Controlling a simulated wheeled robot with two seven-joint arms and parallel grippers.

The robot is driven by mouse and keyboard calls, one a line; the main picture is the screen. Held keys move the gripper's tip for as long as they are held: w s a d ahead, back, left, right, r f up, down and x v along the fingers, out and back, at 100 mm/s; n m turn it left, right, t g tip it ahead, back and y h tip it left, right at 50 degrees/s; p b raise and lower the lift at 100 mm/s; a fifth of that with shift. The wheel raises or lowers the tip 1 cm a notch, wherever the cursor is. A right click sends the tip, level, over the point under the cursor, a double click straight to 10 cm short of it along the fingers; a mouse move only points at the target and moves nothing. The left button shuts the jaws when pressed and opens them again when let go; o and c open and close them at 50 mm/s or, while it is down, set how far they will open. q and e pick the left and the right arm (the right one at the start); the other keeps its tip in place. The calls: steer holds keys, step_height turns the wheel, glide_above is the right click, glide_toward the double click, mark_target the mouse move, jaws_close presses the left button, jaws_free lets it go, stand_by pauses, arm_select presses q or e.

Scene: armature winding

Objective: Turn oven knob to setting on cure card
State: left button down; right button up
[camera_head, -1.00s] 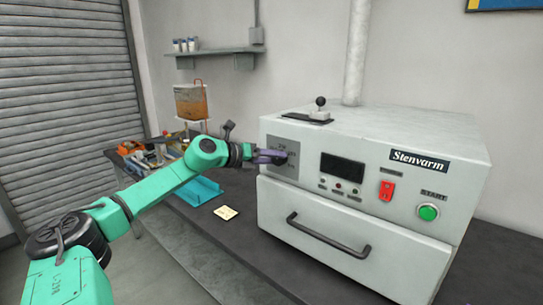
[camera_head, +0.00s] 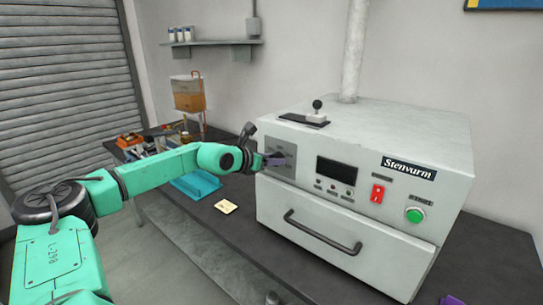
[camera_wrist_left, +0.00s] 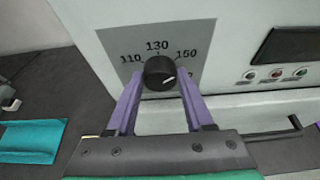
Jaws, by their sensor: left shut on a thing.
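My left gripper (camera_head: 281,160) is at the dial plate on the oven's (camera_head: 335,225) upper left front. In the left wrist view its purple fingers (camera_wrist_left: 160,76) sit on either side of the round black oven knob (camera_wrist_left: 158,68), shut on it. A short white mark on the knob lies on its lower right side. The dial (camera_wrist_left: 157,45) reads 110, 130 and 150; other numbers are hidden. The cure card may be the small yellow note (camera_head: 226,206) on the bench; its writing is too small to read. A purple tip, seemingly my right gripper (camera_head: 452,299), shows at the bottom edge.
A display (camera_head: 336,172), a red switch (camera_head: 377,194) and a green button (camera_head: 414,215) are right of the dial. The drawer handle (camera_head: 322,232) juts out below. A teal tray (camera_head: 196,185) lies on the bench (camera_head: 195,225) left of the oven.

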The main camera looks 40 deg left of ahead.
arm_select(q)
steer(key=shift+f, duration=0.25)
steer(key=shift+c, duration=1.4)
jaws_free()
steer(key=shift+r, duration=0.1)
steer(key=b+v, duration=0.9)
steer(key=v, duration=0.5)
steer(key=shift+s+r+b, duration=0.2)
steer(key=shift+s+b, duration=0.05)
steer(key=shift+b, duration=0.15)
